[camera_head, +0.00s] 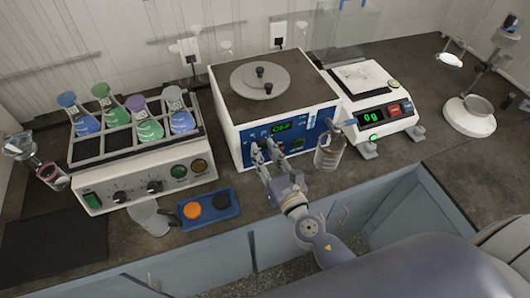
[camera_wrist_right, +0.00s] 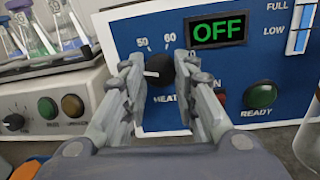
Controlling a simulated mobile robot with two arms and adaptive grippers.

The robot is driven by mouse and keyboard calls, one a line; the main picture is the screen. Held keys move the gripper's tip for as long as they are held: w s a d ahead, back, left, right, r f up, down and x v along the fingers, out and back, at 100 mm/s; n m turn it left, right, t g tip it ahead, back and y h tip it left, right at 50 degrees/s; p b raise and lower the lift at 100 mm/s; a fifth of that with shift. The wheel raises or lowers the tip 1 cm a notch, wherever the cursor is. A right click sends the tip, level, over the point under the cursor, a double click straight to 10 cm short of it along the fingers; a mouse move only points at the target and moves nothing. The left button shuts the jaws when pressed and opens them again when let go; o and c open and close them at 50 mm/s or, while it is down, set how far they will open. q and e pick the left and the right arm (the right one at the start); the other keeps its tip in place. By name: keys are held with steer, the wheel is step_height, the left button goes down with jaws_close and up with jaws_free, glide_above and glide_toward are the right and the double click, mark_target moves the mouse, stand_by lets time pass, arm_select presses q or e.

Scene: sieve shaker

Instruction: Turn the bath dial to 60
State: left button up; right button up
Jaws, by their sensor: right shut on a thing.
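The water bath (camera_head: 232,105) is a white box with a blue front panel and a round lid on top. Its green display (camera_head: 281,127) reads OFF. The dark bath dial (camera_wrist_right: 161,69) is on the blue panel, with the labels 50 and 60 above it. Its white pointer mark points left, below the 50. My right gripper (camera_head: 262,152) is at the panel, shut on the dial with one finger on each side; the fingers hide the dial's sides and lower labels. My left gripper is not in view.
A shaker (camera_head: 155,183) with several flasks of coloured liquid stands left of the bath. A blue tray (camera_head: 223,206) with an orange and a black cap lies in front. A clear bottle (camera_head: 330,151) stands just right of my gripper, before a balance (camera_head: 377,113). A green READY button (camera_wrist_right: 261,95) is right of the dial.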

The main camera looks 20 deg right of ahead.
steer(key=shift+f+m+b, duration=0.2)
steer(key=shift+m+b, duration=0.7)
steer(key=m+b, duration=0.2)
steer(key=shift+m, duration=0.3)
steer(key=m+b, duration=0.3)
steer(key=m, duration=0.2)
steer(key=shift+m+t, duration=0.3)
steer(key=shift+m, duration=0.1)
steer(key=m+b, duration=0.2)
steer(key=m, duration=0.2)
steer(key=shift+m+h, duration=0.3)
steer(key=shift+h, duration=0.1)
steer(key=m, duration=0.2)
steer(key=shift+a+m, duration=0.1)
steer(key=shift+m, duration=0.3)
steer(key=shift+m+h, duration=0.3)
steer(key=shift+m, duration=1.2)
